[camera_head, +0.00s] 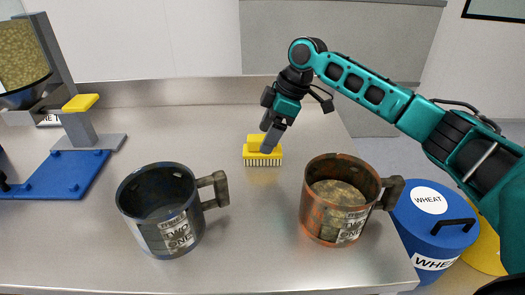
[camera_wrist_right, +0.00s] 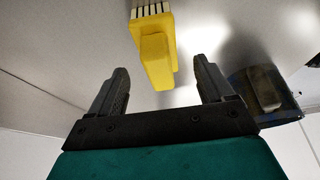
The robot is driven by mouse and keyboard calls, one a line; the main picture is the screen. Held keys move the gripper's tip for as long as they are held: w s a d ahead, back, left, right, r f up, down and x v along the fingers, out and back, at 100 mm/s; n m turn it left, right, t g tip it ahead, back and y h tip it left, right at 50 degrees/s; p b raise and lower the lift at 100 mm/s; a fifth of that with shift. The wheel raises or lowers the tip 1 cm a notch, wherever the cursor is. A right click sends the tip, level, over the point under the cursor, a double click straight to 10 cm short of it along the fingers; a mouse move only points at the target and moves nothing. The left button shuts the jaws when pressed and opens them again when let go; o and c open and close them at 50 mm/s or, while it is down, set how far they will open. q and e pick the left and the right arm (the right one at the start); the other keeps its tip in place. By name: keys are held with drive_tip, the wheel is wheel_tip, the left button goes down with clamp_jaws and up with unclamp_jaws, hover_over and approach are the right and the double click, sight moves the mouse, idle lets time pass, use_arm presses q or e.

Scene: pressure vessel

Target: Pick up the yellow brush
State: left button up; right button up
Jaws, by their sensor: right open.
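The yellow brush (camera_head: 261,148) lies on the metal table with its pale bristles facing the front, behind the two mugs. In the right wrist view the yellow brush (camera_wrist_right: 156,50) is ahead of the fingers, with its narrow block pointing into the gap between them. My right gripper (camera_head: 271,128) is at the brush from above, its fingers partly overlapping it in the head view. In the right wrist view my right gripper (camera_wrist_right: 162,82) is open, a finger on either side of the brush's end. I cannot tell whether they touch it. My left gripper is not in view.
A dark mug (camera_head: 165,210) and a rusty mug (camera_head: 340,200) stand at the table's front. A blue-based dispenser (camera_head: 72,172) with a yellow lever stands left. Blue (camera_head: 433,222) and yellow (camera_head: 486,248) lidded bins stand right of the table. The table behind the brush is clear.

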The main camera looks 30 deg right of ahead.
sight(252, 155)
drive_tip(key=x, duration=0.3)
drive_tip(key=shift+w+a+f, duration=0.1)
drive_tip(key=shift+f, duration=0.15)
drive_tip(key=c, duration=1.2)
